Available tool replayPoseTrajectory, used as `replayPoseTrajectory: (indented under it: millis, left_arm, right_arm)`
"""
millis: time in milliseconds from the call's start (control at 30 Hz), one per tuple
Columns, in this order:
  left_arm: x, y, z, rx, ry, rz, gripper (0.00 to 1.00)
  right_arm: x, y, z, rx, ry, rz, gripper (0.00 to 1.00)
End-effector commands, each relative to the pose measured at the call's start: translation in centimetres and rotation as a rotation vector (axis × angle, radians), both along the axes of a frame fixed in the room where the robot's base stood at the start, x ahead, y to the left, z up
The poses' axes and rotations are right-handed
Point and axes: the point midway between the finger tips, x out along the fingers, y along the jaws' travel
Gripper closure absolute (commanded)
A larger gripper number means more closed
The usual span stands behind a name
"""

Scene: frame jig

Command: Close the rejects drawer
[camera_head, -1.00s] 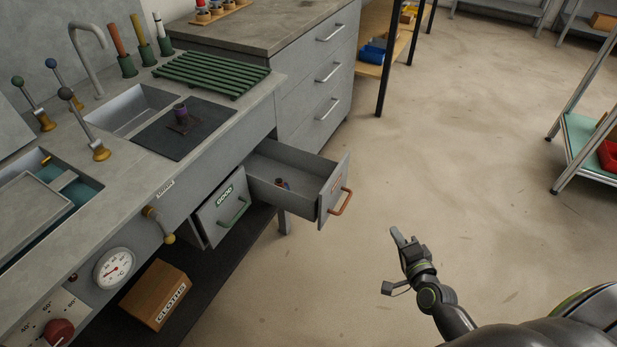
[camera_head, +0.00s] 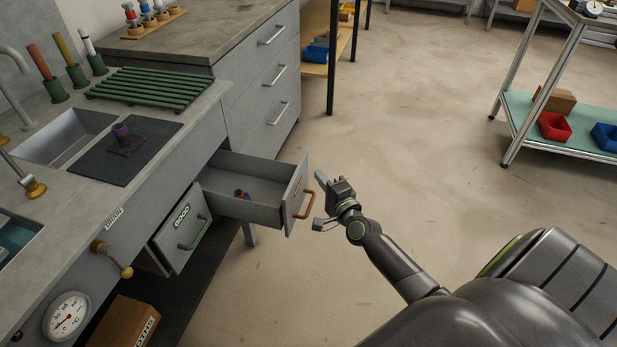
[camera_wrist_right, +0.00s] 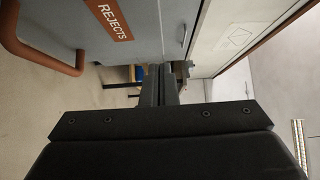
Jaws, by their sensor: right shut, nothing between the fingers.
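The rejects drawer (camera_head: 254,203) is pulled out from under the bench, with a small object lying inside it. Its front panel carries a red-brown handle (camera_head: 306,205). In the right wrist view the orange REJECTS label (camera_wrist_right: 109,18) and the handle (camera_wrist_right: 36,55) show close by at upper left. My right gripper (camera_head: 322,181) is shut and empty, just right of the drawer front near the handle's height in the picture. I cannot tell whether its tips touch the panel. My left gripper is not in view.
The GOOD drawer (camera_head: 181,237), with a green handle, stands partly out beside the rejects drawer. A grey cabinet (camera_head: 262,75) stands behind. A cart with a green shelf (camera_head: 520,108) is at upper right. The floor (camera_head: 400,130) between is clear.

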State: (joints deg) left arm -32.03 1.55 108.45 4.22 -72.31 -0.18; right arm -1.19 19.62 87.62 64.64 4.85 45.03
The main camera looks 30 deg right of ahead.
Motion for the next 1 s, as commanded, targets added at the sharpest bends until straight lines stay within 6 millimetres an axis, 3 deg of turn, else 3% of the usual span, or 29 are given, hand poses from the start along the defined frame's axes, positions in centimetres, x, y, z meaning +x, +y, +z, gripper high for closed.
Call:
replayPoseTrajectory:
  millis: [200, 767, 1000]
  left_arm:
    - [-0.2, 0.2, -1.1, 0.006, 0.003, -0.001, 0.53]
    - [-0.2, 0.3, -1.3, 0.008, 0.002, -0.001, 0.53]
    - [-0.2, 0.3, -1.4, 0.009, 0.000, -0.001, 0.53]
  right_arm:
    - [2.1, 2.1, 0.0, 0.003, 0.000, 0.000, 1.00]
    - [2.7, 2.7, 0.0, 0.002, 0.001, 0.000, 1.00]
    - [4.6, 4.3, 0.1, 0.004, -0.001, 0.001, 1.00]
